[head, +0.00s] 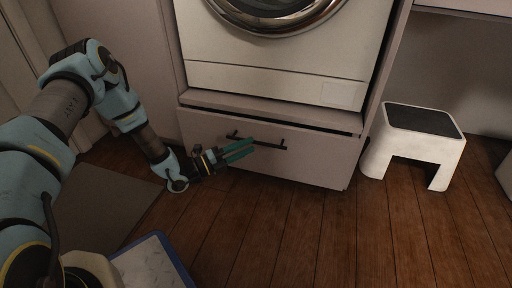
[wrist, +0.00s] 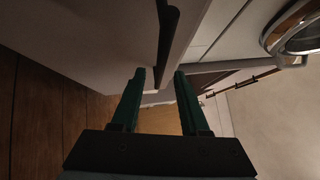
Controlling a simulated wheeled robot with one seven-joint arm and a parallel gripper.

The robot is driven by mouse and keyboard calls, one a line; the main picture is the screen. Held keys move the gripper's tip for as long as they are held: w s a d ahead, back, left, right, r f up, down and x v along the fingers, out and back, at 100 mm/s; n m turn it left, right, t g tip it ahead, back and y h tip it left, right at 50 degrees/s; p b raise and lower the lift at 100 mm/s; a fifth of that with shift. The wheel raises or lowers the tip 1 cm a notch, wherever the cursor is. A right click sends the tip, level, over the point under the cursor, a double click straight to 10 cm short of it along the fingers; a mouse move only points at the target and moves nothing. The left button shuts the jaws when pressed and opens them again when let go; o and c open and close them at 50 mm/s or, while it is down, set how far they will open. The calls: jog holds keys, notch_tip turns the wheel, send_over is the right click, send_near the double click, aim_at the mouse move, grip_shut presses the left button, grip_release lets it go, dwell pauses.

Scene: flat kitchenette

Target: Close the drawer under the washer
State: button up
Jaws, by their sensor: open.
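The drawer (head: 305,160) under the washer (head: 275,75) has a pale front and a dark bar handle (head: 272,145). A dark gap shows along its top edge, so it stands slightly open. My gripper (head: 250,147) has green fingers, apart and empty, in front of the drawer front by the left and middle of the handle. In the wrist view, my gripper (wrist: 160,73) points along the drawer front (wrist: 95,30), and the dark handle (wrist: 168,35) lies just beyond the fingertips. I cannot tell whether a finger touches the drawer.
A white step stool (head: 425,150) with a dark top stands right of the drawer. A grey mat (head: 95,205) lies on the wooden floor at left. A blue-edged tray-like item (head: 150,265) is at the bottom. The floor before the drawer is clear.

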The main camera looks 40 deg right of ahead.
aim_at(256, 143)
jog(key=shift+b+x, duration=0.5)
jog(key=shift+x, duration=1.5)
jog(key=shift+c, duration=0.3)
grip_shut()
